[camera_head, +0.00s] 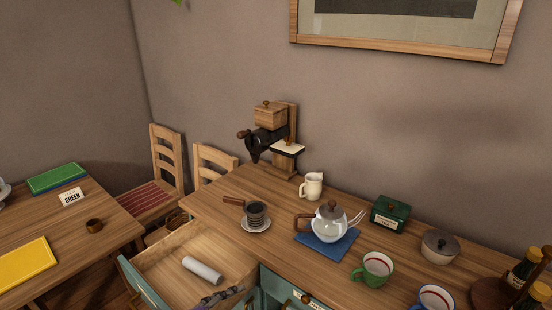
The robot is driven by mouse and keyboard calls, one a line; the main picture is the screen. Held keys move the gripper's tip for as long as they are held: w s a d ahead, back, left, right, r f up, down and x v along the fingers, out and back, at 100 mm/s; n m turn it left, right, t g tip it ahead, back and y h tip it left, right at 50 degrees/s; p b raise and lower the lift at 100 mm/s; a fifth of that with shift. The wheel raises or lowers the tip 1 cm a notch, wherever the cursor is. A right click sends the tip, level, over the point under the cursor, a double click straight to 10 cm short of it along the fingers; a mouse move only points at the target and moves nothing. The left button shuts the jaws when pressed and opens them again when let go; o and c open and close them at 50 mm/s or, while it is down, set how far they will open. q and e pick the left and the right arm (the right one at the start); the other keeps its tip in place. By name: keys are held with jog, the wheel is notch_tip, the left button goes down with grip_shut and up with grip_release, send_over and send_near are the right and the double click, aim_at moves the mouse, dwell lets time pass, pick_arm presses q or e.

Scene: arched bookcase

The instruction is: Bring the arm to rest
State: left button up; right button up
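No arm or gripper of mine can be clearly made out in the head view. A dark grey, jointed-looking item (221,297) shows at the bottom edge, over or in the open drawer (163,262); I cannot tell what it is. A pale cylinder (203,270) lies in that drawer.
On the wooden counter (225,192) stand a grinder (268,140), dark cup on saucer (257,215), white jug (312,186), glass pot (329,224) on blue mat, green box (390,213), lidded pot (438,246) and mugs (375,269). A table (75,238) and chairs (166,165) are left.

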pick_arm(q)
jog(key=s+a+f+n+y+p, duration=0.1)
jog(key=s+a+f+n+y, duration=0.1)
jog(key=s+f+n, duration=0.3)
jog(key=s+a+f+n+g+y+p, duration=0.1)
jog(key=s+a+f+n, duration=0.3)
jog(key=s, duration=0.9)
jog(key=s+a+f+n+y, duration=0.3)
jog(key=s+f+n, duration=0.3)
jog(key=s, duration=0.3)
jog(key=shift+s+a+f+n+y+p, duration=0.2)
jog(key=shift+a+f+n+y+p, duration=0.15)
jog(key=shift+f+y, duration=0.35)
pick_arm(e)
jog(key=r, duration=0.1)
jog(key=w+r, duration=0.1)
jog(key=r, duration=0.1)
jog(key=shift+a+r, duration=0.2)
pick_arm(q)
jog(key=shift+d, duration=0.1)
jog(key=shift+w, duration=0.15)
pick_arm(e)
jog(key=shift+w+a+r, duration=0.15)
jog(key=shift+w, duration=0.2)
